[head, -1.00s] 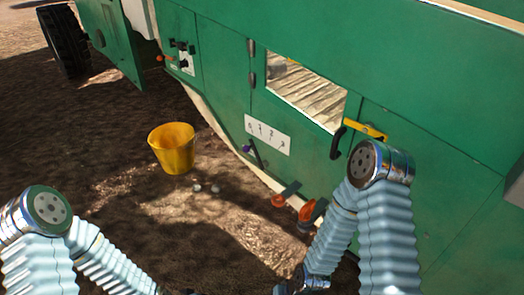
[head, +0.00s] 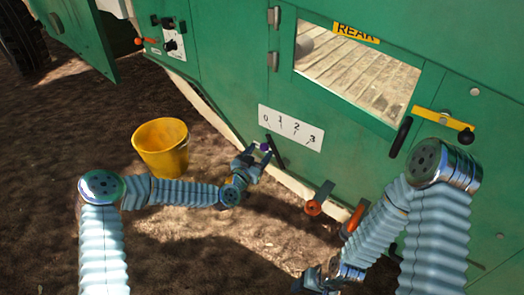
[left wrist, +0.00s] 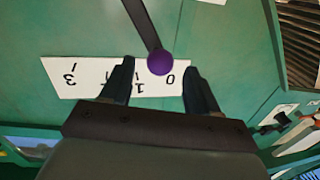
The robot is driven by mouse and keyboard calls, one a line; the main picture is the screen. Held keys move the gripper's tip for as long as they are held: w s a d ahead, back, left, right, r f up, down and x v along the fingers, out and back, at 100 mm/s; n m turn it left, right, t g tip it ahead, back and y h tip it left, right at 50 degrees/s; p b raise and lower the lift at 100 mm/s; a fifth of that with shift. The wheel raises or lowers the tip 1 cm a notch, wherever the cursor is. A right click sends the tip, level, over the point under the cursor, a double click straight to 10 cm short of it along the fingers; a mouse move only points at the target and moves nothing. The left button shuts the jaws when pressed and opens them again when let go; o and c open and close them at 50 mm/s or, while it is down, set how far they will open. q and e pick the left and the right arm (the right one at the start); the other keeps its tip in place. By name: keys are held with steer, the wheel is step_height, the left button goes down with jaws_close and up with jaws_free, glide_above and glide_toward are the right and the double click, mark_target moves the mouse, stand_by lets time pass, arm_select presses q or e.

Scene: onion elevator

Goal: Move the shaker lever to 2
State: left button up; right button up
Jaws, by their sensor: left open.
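The shaker lever (head: 278,153) is a dark bar with a purple knob (head: 264,147), on the green machine side just under a white scale plate (head: 291,128) marked 0 to 3. In the left wrist view the plate is upside down and the knob (left wrist: 160,63) shows near the 0, on the side toward the 1. My left gripper (head: 254,153) is open at the knob. In the left wrist view its fingers (left wrist: 159,73) stand either side of the knob, with gaps.
A yellow bucket (head: 160,148) stands on the soil left of the lever. Orange-red handles (head: 313,207) stick out low on the machine, right of the lever. Bare ground lies in front.

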arm_select(q)
steer(key=shift+x, duration=1.2)
jaws_close()
